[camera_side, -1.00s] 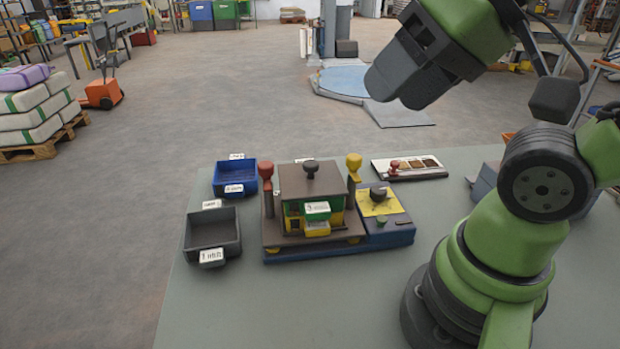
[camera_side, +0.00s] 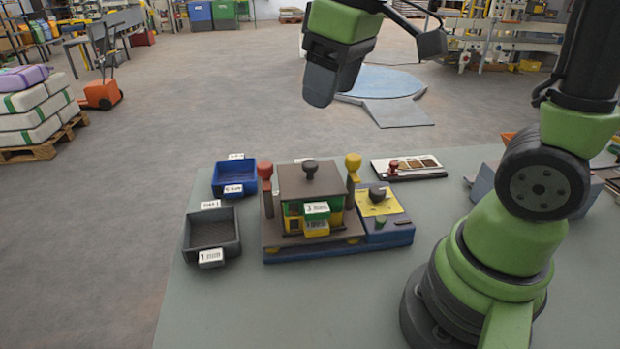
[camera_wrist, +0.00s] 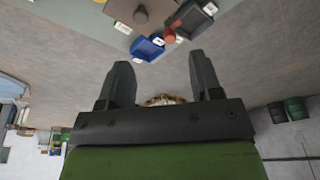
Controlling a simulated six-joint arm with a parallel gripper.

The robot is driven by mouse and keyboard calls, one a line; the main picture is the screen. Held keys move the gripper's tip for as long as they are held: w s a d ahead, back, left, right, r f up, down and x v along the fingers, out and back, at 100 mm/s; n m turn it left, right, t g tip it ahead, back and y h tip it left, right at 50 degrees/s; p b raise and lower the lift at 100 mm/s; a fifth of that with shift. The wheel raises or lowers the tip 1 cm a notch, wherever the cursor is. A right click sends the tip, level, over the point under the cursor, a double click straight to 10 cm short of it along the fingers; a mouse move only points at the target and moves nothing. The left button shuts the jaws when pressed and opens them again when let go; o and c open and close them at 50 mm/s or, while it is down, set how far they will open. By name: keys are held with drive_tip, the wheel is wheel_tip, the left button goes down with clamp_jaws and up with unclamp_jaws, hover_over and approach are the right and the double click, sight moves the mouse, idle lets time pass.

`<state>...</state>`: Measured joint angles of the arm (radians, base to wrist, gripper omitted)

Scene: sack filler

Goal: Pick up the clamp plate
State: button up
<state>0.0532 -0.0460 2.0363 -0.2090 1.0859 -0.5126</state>
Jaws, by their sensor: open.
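The clamp plate (camera_side: 312,181) looks to be the flat brown plate with a dark round knob on top, lying on the block fixture at the middle of the table. Green and yellow pieces with labels, one reading 3 mm, sit under it. A red-topped post (camera_side: 266,172) and a yellow-topped post (camera_side: 353,168) stand at its sides. My gripper (camera_side: 320,98) is in the air above and behind the fixture, well apart from the plate. In the wrist view its two fingers (camera_wrist: 162,82) are spread with nothing between them; the plate's knob (camera_wrist: 141,15) shows beyond them at the top.
A blue bin (camera_side: 235,178) and a grey bin (camera_side: 212,234) stand left of the fixture. A blue base with a yellow panel (camera_side: 379,203) and dark knob adjoins it on the right. A white sample board (camera_side: 408,167) lies behind. The table's front is clear.

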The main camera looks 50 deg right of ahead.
drive_tip(key=w+f+n, duration=0.1)
drive_tip(key=w+d+f+n+g, duration=0.1)
drive_tip(key=w+f, duration=0.1)
drive_tip(key=w+d+f+n+g, duration=0.1)
drive_tip(key=f, duration=0.1)
drive_tip(key=shift+w+d+f+h, duration=0.1)
drive_tip(key=shift+w+f+h, duration=0.1)
drive_tip(key=shift+w+h, duration=0.15)
hover_over(310, 163)
drive_tip(key=shift+g, duration=0.3)
wheel_tip(310, 163, down, 4)
drive_tip(key=shift+s+f, duration=0.1)
drive_tip(key=shift+f, duration=0.05)
wheel_tip(310, 163, down, 6)
drive_tip(key=shift+r, duration=0.1)
clamp_jaws()
